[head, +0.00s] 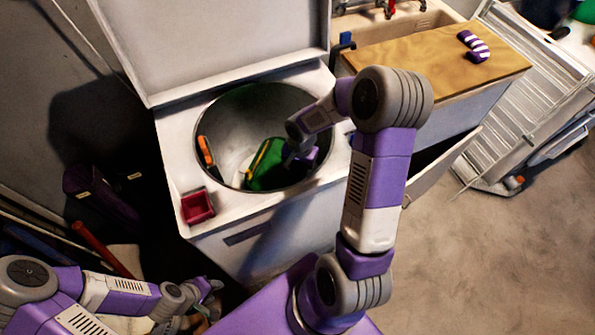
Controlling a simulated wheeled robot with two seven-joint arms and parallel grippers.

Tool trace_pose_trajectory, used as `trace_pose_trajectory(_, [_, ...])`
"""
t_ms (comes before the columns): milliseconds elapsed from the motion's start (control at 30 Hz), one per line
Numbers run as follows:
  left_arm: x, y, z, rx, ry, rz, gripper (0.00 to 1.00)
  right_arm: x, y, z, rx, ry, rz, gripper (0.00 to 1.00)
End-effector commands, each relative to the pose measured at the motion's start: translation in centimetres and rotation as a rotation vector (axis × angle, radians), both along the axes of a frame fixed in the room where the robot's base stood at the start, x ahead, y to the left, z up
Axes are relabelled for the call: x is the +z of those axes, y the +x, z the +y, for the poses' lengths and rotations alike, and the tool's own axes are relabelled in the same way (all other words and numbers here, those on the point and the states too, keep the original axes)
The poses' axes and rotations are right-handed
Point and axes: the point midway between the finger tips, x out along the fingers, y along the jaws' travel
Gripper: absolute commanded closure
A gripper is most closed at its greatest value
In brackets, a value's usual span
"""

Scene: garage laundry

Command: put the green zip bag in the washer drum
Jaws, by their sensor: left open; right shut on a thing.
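The green zip bag (266,172), with a yellow edge, is within the round opening of the top-loading washer drum (228,122), toward its near side. My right gripper (294,158) reaches into the opening from the right and is shut on the bag's right side. I cannot tell whether the bag touches the drum floor. The washer's lid (215,42) stands raised behind. My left gripper (207,298) is low at the lower left, outside the washer, away from the bag; its fingers are small in view, open.
An orange item (205,151) is at the drum's left inner wall. A small red tray (197,207) sits on the washer's front left corner. A purple and white striped item (473,46) lies on the wooden board (435,57).

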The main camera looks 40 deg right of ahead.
Motion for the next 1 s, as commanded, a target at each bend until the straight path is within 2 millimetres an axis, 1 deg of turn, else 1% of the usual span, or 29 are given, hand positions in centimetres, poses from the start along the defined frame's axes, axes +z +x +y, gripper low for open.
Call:
trace_pose_trajectory(33, [-0.6,0.0,0.0,0.0,0.0,0.0,0.58,-1.2,-0.1,0.0,0.0,0.001,0.003,1.0])
trace_pose_trajectory(100, [-0.9,0.0,0.0,0.0,0.0,0.0,0.58,-1.9,0.0,0.0,0.0,0.0,0.001,1.0])
trace_pose_trajectory(367, [-0.7,0.0,0.0,0.0,0.0,0.0,0.58,-1.8,0.0,0.0,0.0,0.0,-0.001,1.0])
trace_pose_trajectory(767, [-2.1,0.0,0.0,0.0,0.0,0.0,0.58,-3.0,0.0,0.0,0.0,0.0,-0.001,1.0])
trace_pose_trajectory(900, [-2.0,0.0,0.0,0.0,0.0,0.0,0.58,-2.9,0.0,0.0,0.0,0.0,-0.001,1.0])
trace_pose_trajectory(933, [-2.0,0.0,0.0,0.0,0.0,0.0,0.58,-3.0,0.0,0.0,0.0,-0.001,0.001,0.8])
trace_pose_trajectory(1000, [-2.0,0.0,0.0,0.0,0.0,0.0,0.58,-3.0,0.0,0.0,0.0,-0.001,0.001,0.69])
